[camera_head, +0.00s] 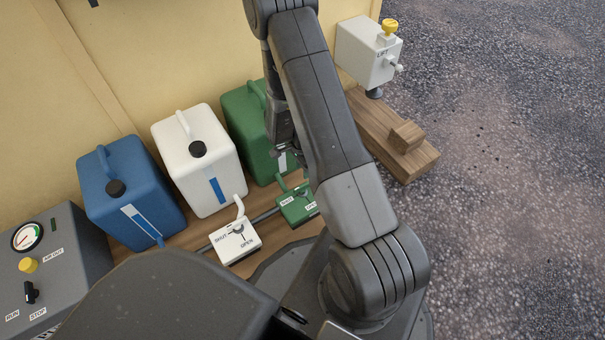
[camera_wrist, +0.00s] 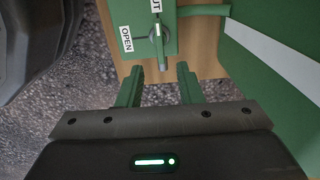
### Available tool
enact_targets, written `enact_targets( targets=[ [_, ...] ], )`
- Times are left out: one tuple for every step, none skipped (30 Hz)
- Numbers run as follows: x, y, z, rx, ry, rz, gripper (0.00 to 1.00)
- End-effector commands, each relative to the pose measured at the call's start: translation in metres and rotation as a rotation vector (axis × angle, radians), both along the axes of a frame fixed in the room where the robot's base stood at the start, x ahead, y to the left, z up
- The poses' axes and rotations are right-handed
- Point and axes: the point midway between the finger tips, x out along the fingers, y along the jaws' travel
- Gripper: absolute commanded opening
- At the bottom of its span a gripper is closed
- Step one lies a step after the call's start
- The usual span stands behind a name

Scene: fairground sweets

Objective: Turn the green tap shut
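The green tap (camera_head: 297,207) is a small green box with SHUT and OPEN labels in front of the green canister, partly hidden by my arm in the head view. In the wrist view, the green tap (camera_wrist: 179,46) is at the top, with the OPEN label to the left of its lever and part of the other label above. The narrow lever (camera_wrist: 158,32) points down the picture towards my gripper (camera_wrist: 160,69). My gripper's two green fingers are apart, one on each side of the lever's line, near its lower end. I cannot tell whether they touch it.
The green canister (camera_head: 243,118), white canister (camera_head: 199,165) and blue canister (camera_head: 135,195) stand along the yellow wall. A white tap (camera_head: 235,241) is just left of the green one. A grey gauge box (camera_head: 62,249) stands left, and a white LIFT box (camera_head: 361,55) at upper right.

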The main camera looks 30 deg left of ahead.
Motion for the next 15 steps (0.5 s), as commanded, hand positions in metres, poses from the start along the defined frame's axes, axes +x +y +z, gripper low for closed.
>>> enact_targets(
  targets=[
    [0.000, 0.000, 0.013, 0.001, 0.000, 0.000, 0.33],
    [0.000, 0.000, 0.018, 0.002, -0.001, 0.000, 0.33],
    [0.001, 0.000, 0.023, 0.002, -0.001, -0.001, 0.33],
    [0.000, 0.000, 0.026, 0.002, -0.001, -0.001, 0.33],
    [0.000, 0.000, 0.029, 0.002, -0.001, -0.001, 0.33],
    [0.000, 0.000, 0.033, 0.001, 0.000, -0.001, 0.33],
    [0.000, 0.000, 0.035, 0.000, 0.000, -0.001, 0.33],
    [0.000, 0.000, 0.036, 0.000, 0.000, -0.001, 0.33],
    [0.000, 0.000, 0.037, -0.001, 0.000, -0.001, 0.33],
    [0.000, 0.000, 0.037, -0.001, 0.000, -0.001, 0.33],
    [0.000, 0.000, 0.038, -0.001, 0.000, -0.001, 0.33],
    [0.000, 0.000, 0.038, -0.001, 0.000, -0.001, 0.33],
    [0.000, -0.001, 0.038, -0.001, 0.000, -0.001, 0.33],
    [0.000, 0.000, 0.038, -0.001, 0.000, -0.001, 0.33],
    [0.000, 0.000, 0.038, -0.001, 0.000, -0.001, 0.33]
  ],
)
